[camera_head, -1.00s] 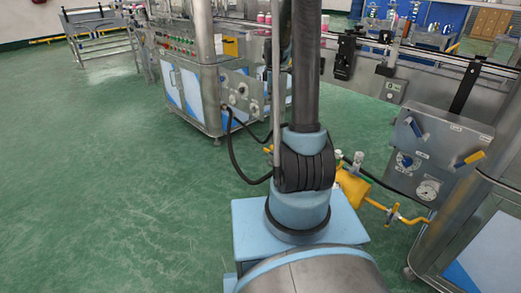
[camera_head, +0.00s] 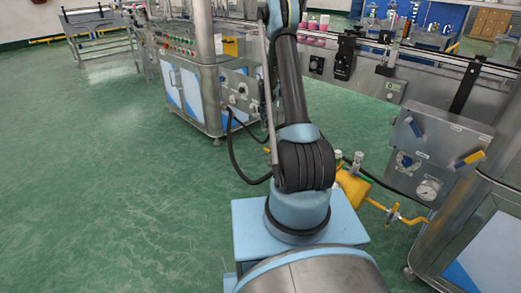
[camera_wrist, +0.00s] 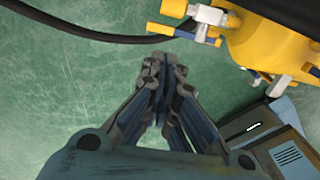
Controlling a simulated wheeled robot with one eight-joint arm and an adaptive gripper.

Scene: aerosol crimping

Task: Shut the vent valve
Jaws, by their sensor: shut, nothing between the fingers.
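My gripper (camera_wrist: 163,72) is shut and empty above the green floor in the wrist view. In the head view my gripper cannot be made out. I cannot tell which valve is the vent valve. A grey panel (camera_head: 447,137) at the right of the head view carries a blue lever (camera_head: 415,127) and an orange-yellow lever (camera_head: 469,158), both slanted. A yellow vessel (camera_head: 354,190) with silver fittings stands left of the panel. In the wrist view the yellow vessel (camera_wrist: 265,45) is at upper right, apart from my fingers, with a blue-handled fitting (camera_wrist: 184,34) beside it.
The panel also has a round dial (camera_head: 405,160) and a gauge (camera_head: 428,190). A yellow pipe (camera_head: 413,220) runs below it. A black hose (camera_wrist: 95,35) crosses the top left of the wrist view. A conveyor machine (camera_head: 200,85) stands behind. The floor (camera_head: 110,180) at left is clear.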

